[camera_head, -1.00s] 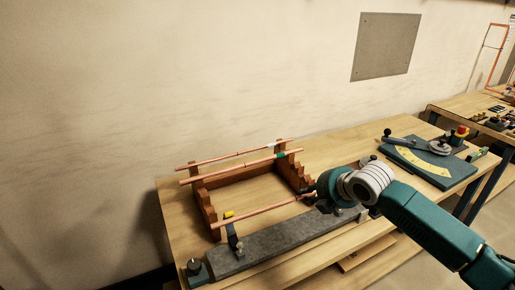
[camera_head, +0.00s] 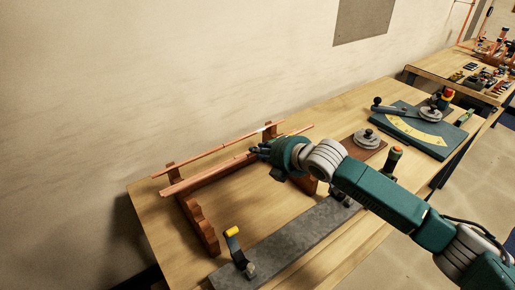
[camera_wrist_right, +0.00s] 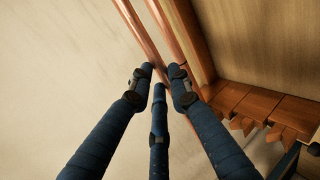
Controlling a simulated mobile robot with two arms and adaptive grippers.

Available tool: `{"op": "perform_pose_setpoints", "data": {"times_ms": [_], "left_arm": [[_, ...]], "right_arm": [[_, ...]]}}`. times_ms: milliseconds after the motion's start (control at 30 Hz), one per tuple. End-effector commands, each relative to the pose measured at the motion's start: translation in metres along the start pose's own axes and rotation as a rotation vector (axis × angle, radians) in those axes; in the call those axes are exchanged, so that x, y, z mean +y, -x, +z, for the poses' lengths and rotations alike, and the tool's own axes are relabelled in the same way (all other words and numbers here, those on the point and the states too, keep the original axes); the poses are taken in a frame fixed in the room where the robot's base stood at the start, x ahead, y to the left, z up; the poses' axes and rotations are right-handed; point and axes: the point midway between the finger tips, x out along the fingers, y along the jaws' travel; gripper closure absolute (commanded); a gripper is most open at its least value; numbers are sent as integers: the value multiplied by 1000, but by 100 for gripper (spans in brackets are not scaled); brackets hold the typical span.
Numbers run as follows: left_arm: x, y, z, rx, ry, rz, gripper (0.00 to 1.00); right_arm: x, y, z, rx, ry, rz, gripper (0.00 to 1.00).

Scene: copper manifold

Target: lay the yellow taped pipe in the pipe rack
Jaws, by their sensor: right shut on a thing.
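My right gripper (camera_head: 262,153) is at the pipe rack (camera_head: 205,230), shut on a copper pipe. The held pipe appears to be the yellow taped pipe, but my fingers hide its middle and I cannot read its tape. In the head view two copper pipes (camera_head: 205,176) run close together here, hard to tell apart. In the right wrist view my fingers (camera_wrist_right: 162,80) close around a pipe (camera_wrist_right: 137,27), with another pipe (camera_wrist_right: 168,28) alongside. I cannot tell whether the held pipe touches the rack. My left gripper is not in view.
A pipe with a white band (camera_head: 215,151) lies at the back of the rack. A grey bar (camera_head: 290,240) with a yellow-tipped clamp (camera_head: 233,232) is in front. A bending plate (camera_head: 420,128) stands to the right. The wall is close behind.

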Motion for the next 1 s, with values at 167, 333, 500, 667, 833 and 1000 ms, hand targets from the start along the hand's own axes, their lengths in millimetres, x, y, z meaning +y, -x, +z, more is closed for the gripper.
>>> {"op": "perform_pose_setpoints", "data": {"times_ms": [167,333,500,667,833,1000], "left_arm": [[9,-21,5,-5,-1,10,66],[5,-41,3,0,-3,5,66],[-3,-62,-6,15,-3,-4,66],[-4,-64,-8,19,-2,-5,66],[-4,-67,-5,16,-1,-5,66],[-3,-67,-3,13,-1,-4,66]], "right_arm": [[-18,-11,0,1,0,1,100],[-36,-21,-1,1,-1,1,100],[-54,-31,-1,1,-1,1,100],[-65,-38,-1,1,-1,0,100],[-75,-44,-1,1,-1,0,100],[-76,-45,-1,1,0,1,100]]}}
